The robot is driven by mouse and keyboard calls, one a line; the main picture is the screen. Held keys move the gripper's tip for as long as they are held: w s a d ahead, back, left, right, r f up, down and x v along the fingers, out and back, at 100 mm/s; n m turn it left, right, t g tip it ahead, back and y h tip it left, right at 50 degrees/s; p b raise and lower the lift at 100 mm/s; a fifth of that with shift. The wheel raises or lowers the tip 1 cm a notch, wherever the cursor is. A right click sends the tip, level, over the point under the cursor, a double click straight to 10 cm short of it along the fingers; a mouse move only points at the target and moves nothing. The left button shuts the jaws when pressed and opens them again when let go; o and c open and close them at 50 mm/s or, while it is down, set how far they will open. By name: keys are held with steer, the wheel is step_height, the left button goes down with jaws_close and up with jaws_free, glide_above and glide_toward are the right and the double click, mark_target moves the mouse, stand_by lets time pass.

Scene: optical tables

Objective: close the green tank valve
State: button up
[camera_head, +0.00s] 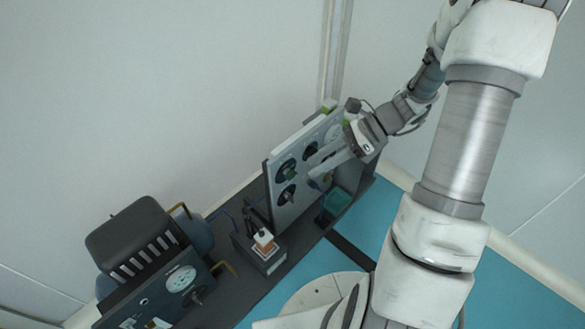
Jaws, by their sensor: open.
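A grey upright panel (271,184) stands in the middle of the view and carries several round dials or knobs. A dark knob with a greenish tint (286,170) is on its left part, with another dark knob (287,195) below it. I cannot tell for sure which one is the green tank valve, nor how far it is turned. My gripper (318,169) is open and reaches in from the upper right, with its fingers close to the panel's face, right of the dark knobs. The fingers and wrist hide part of the panel. Contact cannot be made out.
A dark bench (246,290) runs along the wall under the panel. Blue floor (378,229) is open in front.

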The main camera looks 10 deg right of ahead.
steer(key=w+d+f+m+t+y+p, duration=0.1)
steer(key=d+f+m+t+y, duration=0.2)
steer(key=f+m, duration=0.4)
steer(key=w+d+f+m+t+y, duration=0.1)
steer(key=w+d+f+m+t, duration=0.1)
steer(key=f+m+t, duration=0.35)
steer(key=m+t+h, duration=0.5)
steer(key=m+t, duration=0.2)
steer(key=m, duration=0.7)
glide_toward(291, 175)
steer(key=b+x, duration=0.3)
steer(key=x, duration=0.5)
steer(key=shift+w+f, duration=0.2)
steer(key=shift+w, duration=0.15)
steer(key=shift+a+g, duration=0.1)
steer(key=shift+g, duration=0.15)
jaws_close()
